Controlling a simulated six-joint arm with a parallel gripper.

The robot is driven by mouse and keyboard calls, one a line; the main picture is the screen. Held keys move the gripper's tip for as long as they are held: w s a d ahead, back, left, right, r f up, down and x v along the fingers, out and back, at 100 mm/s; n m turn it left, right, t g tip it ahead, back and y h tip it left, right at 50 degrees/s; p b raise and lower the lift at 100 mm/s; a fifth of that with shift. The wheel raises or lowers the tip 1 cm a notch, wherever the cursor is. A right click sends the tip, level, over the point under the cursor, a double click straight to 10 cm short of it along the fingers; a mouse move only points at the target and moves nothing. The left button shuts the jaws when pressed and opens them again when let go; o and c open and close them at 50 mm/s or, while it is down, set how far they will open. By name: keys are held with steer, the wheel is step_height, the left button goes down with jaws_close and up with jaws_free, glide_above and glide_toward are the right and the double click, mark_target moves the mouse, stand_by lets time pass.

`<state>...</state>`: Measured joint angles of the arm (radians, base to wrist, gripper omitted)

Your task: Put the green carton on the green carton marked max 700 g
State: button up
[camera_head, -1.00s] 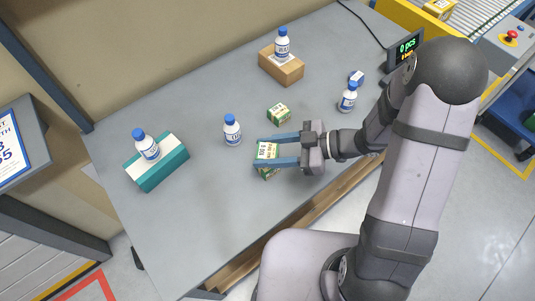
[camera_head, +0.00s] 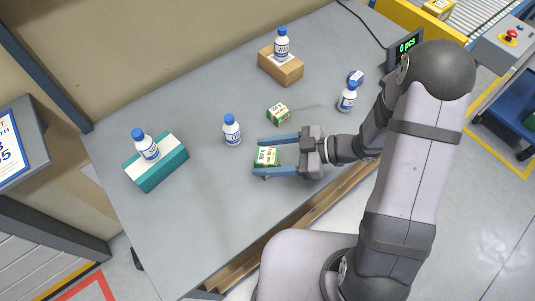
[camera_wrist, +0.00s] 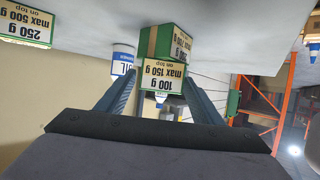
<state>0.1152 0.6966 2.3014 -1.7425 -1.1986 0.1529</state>
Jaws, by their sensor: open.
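A small green carton labelled 100 g (camera_wrist: 163,76) sits on top of a larger green carton (camera_wrist: 174,44), whose label seems to read max 700 g; the wrist view shows both upside down. In the head view the upper carton (camera_head: 267,155) lies between my fingers, and the lower one is mostly hidden behind the near finger. My gripper (camera_head: 268,157) is open, with a gap visible beside the carton. Another green carton (camera_head: 278,113) stands apart, farther back; its label in the wrist view (camera_wrist: 26,25) reads 250 g, max 500 g.
A white bottle (camera_head: 232,131) with a blue cap stands left of the cartons. A teal box (camera_head: 158,171) and a brown box (camera_head: 290,70) each carry a bottle. The table's front left is clear.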

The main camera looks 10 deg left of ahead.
steer(key=shift+r, duration=0.2)
steer(key=v, duration=1.2)
steer(key=w+d+f+m+t+h, duration=0.1)
steer(key=w+m+t+h, duration=0.2)
steer(key=w, duration=0.5)
steer(key=w+d+m+t+h, duration=0.6)
steer(key=w+d+h, duration=0.15)
steer(key=d, duration=0.25)
steer(key=s+d+f+m+g+h, duration=0.1)
steer(key=s+d+m+g+h, duration=0.15)
steer(key=s, duration=0.35)
steer(key=s+d+f+m+g+h, duration=0.1)
steer(key=s+m+g+h, duration=0.1)
steer(key=s+m+g, duration=0.3)
steer(key=s+a+m+g+y, duration=0.1)
steer(key=s+a, duration=0.4)
steer(key=s, duration=0.7)
steer(key=shift+a+y+b, duration=0.3)
steer(key=shift+a+b, duration=0.05)
steer(key=shift+b, duration=0.05)
